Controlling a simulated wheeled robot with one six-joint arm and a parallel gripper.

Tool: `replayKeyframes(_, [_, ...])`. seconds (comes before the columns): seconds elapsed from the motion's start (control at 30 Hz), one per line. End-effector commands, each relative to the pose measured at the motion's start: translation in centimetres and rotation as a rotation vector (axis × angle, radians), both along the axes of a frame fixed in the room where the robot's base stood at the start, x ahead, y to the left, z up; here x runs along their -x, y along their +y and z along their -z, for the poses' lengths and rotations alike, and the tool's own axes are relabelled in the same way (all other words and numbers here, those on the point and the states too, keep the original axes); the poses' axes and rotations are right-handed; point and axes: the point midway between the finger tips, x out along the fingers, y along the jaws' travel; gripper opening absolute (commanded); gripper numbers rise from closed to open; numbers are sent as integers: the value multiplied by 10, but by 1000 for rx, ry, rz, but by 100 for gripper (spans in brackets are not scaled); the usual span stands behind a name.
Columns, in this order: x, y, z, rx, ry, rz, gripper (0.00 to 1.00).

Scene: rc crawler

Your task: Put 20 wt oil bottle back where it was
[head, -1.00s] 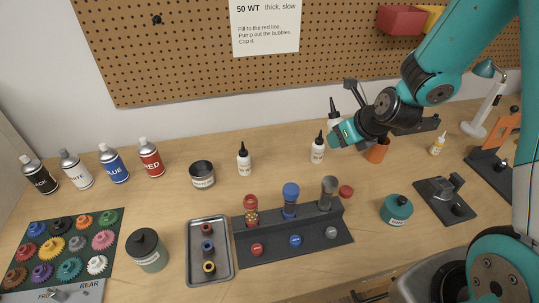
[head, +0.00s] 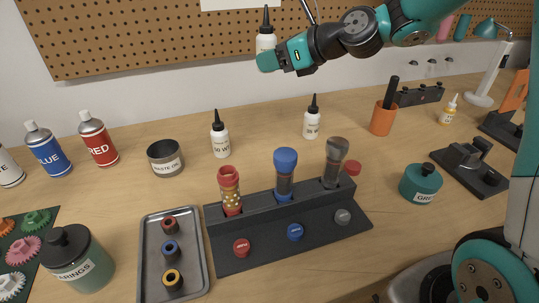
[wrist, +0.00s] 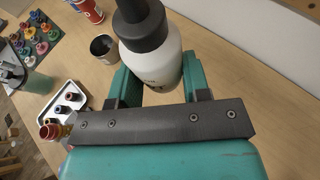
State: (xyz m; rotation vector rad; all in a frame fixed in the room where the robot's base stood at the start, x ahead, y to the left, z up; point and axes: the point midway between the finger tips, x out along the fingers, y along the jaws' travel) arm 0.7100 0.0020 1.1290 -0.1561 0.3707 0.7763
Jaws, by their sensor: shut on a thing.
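A white oil bottle (head: 266,42) with a black pointed cap is held upright in my gripper (head: 270,60), high above the table in front of the pegboard. In the wrist view the bottle (wrist: 163,62) stands between the green fingers of my gripper (wrist: 160,80), its label mostly hidden. Two similar bottles stand on the table: one marked 50 WT (head: 220,142) at centre left, and one (head: 311,123) to its right whose label is too small to read. A gap of bare table lies between these two.
A waste oil cup (head: 165,160) and spray cans (head: 98,140) stand at left. In front are a black stand (head: 255,212) with shocks and a grey tray (head: 148,255). An orange cup (head: 383,120) and green jar (head: 421,184) stand at right.

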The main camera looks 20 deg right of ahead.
Motion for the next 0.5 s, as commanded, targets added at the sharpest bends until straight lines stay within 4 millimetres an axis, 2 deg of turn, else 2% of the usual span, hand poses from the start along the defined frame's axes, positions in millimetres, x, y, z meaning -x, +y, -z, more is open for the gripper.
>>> replayKeyframes(0.13, [0, 0, 31, -5, 5, -2, 18])
replayKeyframes(0.5, [0, -2, 133, -5, 6, 2, 18])
